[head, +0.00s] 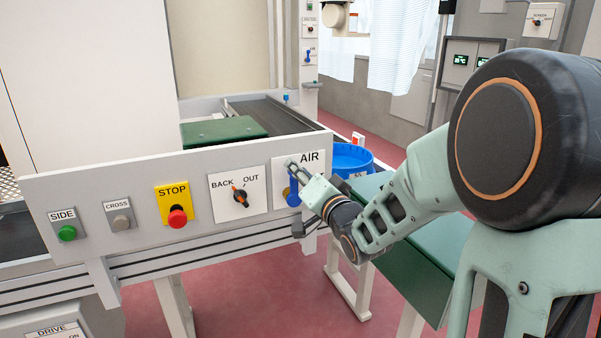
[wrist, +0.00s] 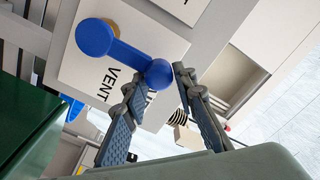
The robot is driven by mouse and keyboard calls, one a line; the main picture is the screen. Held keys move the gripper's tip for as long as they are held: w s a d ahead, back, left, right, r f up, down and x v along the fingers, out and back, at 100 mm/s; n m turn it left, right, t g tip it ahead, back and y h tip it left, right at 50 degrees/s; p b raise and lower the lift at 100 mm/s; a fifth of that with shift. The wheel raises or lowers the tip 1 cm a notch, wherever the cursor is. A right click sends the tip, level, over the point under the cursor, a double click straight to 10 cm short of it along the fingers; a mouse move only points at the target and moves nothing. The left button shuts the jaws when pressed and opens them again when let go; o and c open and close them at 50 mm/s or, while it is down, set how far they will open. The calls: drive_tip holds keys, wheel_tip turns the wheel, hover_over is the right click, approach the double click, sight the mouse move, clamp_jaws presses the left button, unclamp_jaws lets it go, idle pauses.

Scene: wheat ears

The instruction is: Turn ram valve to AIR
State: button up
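The ram valve is a blue lever (wrist: 125,52) with a round blue end at each side, on a white plate (wrist: 78,70). VENT is readable on the plate in the wrist view, and AIR in the head view. In the head view the lever (head: 293,193) is partly hidden behind my gripper (head: 292,170). In the wrist view my gripper (wrist: 158,80) has its fingers apart, with the lever's ball end between or just beyond the tips. I cannot tell whether they touch it. The lever's exact pointing is hard to tell in the head view.
Left of the valve on the same panel are the BACK/OUT switch (head: 241,197), red STOP button (head: 177,217), CROSS button (head: 121,222) and green SIDE button (head: 67,233). A green table (head: 405,255) lies under my arm. A blue tub (head: 350,157) stands behind.

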drive_tip(key=o, duration=0.4)
drive_tip(key=shift+s+a+f, duration=0.2)
drive_tip(key=shift+a, duration=0.35)
drive_tip(key=shift+c, duration=0.2)
drive_tip(key=shift+d, duration=0.15)
drive_tip(key=v, duration=0.7)
drive_tip(key=shift+s+d, duration=0.15)
drive_tip(key=shift+r, duration=0.1)
